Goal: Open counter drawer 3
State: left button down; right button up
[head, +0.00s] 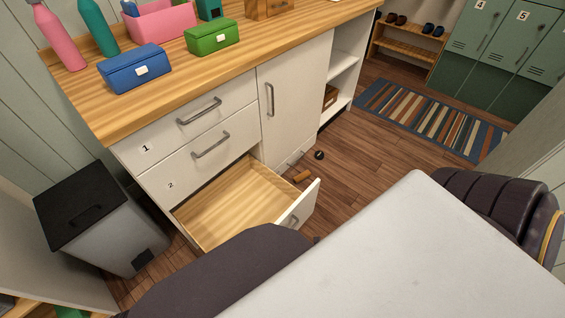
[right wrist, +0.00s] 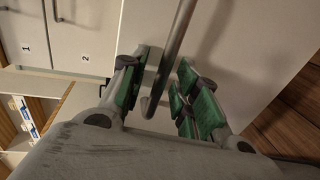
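Counter drawer 3, the lowest drawer (head: 235,200) under drawers 1 and 2, stands pulled well out in the head view. Its wooden inside looks empty where it shows. Its front panel (head: 299,207) carries a metal handle (head: 293,221), partly hidden by my own arm. In the right wrist view, my right gripper (right wrist: 162,100) has its green-padded fingers apart, one on each side of a metal bar handle (right wrist: 170,55) on a white front. I see no clear grip on the bar. My left gripper is not in view.
Drawer 1 (head: 198,112) and drawer 2 (head: 205,150) are shut. A grey bin (head: 110,235) stands left of the open drawer. Small items (head: 303,176) lie on the floor beside the cupboard door (head: 292,95).

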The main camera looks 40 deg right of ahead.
jog(key=v, duration=1.2)
dwell(0.6)
jog(key=shift+s, duration=0.1)
dwell(0.6)
